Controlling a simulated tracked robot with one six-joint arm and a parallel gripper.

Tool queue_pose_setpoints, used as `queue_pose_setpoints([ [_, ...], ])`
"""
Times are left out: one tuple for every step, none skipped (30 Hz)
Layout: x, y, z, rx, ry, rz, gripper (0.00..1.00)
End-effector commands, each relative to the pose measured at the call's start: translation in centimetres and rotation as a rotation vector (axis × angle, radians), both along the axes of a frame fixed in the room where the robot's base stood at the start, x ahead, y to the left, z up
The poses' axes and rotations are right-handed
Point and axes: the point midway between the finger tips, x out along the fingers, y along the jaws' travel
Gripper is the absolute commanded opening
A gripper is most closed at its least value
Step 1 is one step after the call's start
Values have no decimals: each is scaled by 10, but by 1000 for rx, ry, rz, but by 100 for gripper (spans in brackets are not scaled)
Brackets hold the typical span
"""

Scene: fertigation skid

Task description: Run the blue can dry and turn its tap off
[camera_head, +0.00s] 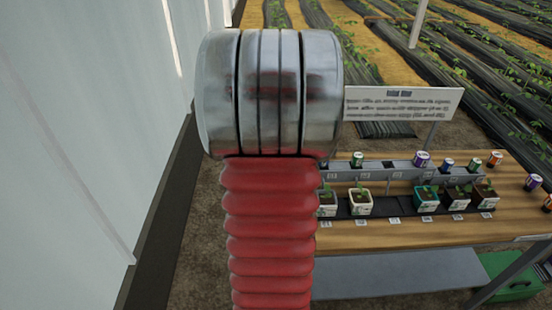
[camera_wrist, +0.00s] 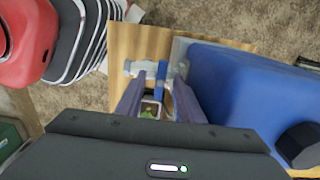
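The blue can (camera_wrist: 228,85) fills the right of the wrist view, close to my gripper; the head view does not show it. A narrow blue piece (camera_wrist: 160,78), which looks like the tap's lever, stands between my fingertips. Pale grey parts show beside it. My gripper (camera_wrist: 159,84) is open, with one finger on each side of this piece and a gap between them. I cannot tell whether either finger touches it. A small potted plant (camera_wrist: 151,109) shows below, between the fingers. Water flow and the can's level cannot be seen.
The wooden bench (camera_head: 400,236) holds a row of potted seedlings (camera_head: 361,203), a grey rail (camera_head: 390,171) and several small labelled cans (camera_head: 421,159). A sign (camera_head: 402,103) stands behind. A pale wall (camera_head: 80,130) is at left. My arm blocks the middle.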

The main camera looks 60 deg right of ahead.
Motion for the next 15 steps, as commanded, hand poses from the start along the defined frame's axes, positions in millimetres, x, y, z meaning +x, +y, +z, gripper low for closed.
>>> queue_pose_setpoints([
  [0, 0, -3, 1, 0, 0, 34],
  [0, 0, -5, 1, 0, 0, 34],
  [0, 0, -7, 1, 0, 0, 34],
  [0, 0, -9, 1, 0, 0, 34],
  [0, 0, -11, 2, 1, 0, 34],
  [0, 0, -13, 2, 1, 0, 34],
  [1, 0, -15, 3, 1, 0, 34],
  [1, 0, -17, 3, 1, 0, 34],
  [1, 0, -19, 2, 1, 0, 34],
  [1, 0, -20, 2, 1, 0, 34],
  [1, 0, -21, 2, 1, 0, 34],
  [1, 0, -22, 2, 1, 0, 34],
  [1, 0, -23, 2, 1, 0, 34],
  [1, 0, -24, 2, 1, 0, 34],
  [1, 0, -24, 3, 1, 0, 34],
])
